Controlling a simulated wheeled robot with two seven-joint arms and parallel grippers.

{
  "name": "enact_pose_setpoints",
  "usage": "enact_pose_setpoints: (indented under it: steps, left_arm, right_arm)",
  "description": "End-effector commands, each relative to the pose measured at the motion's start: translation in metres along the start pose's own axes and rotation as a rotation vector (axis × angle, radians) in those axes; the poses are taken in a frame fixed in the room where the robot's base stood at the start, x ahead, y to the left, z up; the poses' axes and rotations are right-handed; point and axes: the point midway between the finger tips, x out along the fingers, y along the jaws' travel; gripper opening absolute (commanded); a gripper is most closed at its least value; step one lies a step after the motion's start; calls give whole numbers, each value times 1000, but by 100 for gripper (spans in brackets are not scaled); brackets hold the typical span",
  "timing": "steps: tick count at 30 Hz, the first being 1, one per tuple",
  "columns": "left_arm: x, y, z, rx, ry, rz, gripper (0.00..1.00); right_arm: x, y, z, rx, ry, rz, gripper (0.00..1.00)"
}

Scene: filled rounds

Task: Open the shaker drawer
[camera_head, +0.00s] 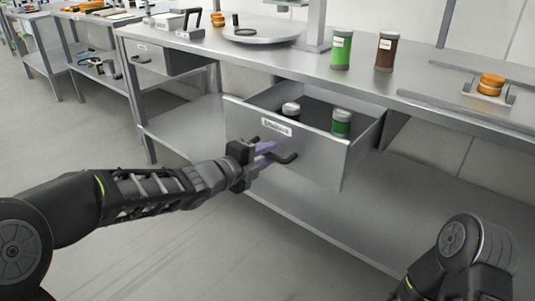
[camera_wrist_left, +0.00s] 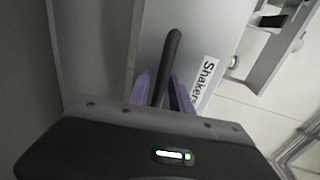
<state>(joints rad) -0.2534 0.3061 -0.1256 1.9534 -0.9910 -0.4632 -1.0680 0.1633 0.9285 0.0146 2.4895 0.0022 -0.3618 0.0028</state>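The shaker drawer (camera_head: 318,157) is a grey metal drawer under the workbench, and it stands pulled well out. Its front carries a white label, which reads "Shakers" in the left wrist view (camera_wrist_left: 204,84). A green-filled shaker (camera_head: 341,123) and a dark shaker with a pale lid (camera_head: 291,110) stand inside. My left gripper (camera_head: 264,156) is at the dark bar handle (camera_head: 287,158) on the drawer front. In the left wrist view the handle (camera_wrist_left: 172,52) runs between the purple fingers (camera_wrist_left: 165,90), which look closed against it. My right gripper is out of view.
On the bench top (camera_head: 300,62) stand a green shaker (camera_head: 341,50), a brown shaker (camera_head: 385,52), a round turntable (camera_head: 262,28) and orange rounds on a small stand (camera_head: 490,86). A closed drawer (camera_head: 147,58) is farther left. The lower shelf (camera_head: 190,125) looks empty.

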Motion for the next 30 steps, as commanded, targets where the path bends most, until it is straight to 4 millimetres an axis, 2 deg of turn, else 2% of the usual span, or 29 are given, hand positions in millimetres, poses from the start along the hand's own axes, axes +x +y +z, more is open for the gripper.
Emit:
enact_pose_setpoints:
  steps: [3, 14, 17, 25, 30]
  left_arm:
    - [0, 0, 0, 0, 0, 0, 36]
    - [-6, -1, 1, 0, -1, -1, 36]
    - [-17, -2, 1, 0, -2, -2, 36]
    - [-61, -3, 1, -1, -2, -2, 36]
    - [-77, -1, 1, 0, -2, 0, 36]
  right_arm:
    - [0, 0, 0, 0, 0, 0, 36]
    - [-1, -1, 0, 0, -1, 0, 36]
    - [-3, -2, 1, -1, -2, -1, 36]
    - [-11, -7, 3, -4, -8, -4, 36]
    - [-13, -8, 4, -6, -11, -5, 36]
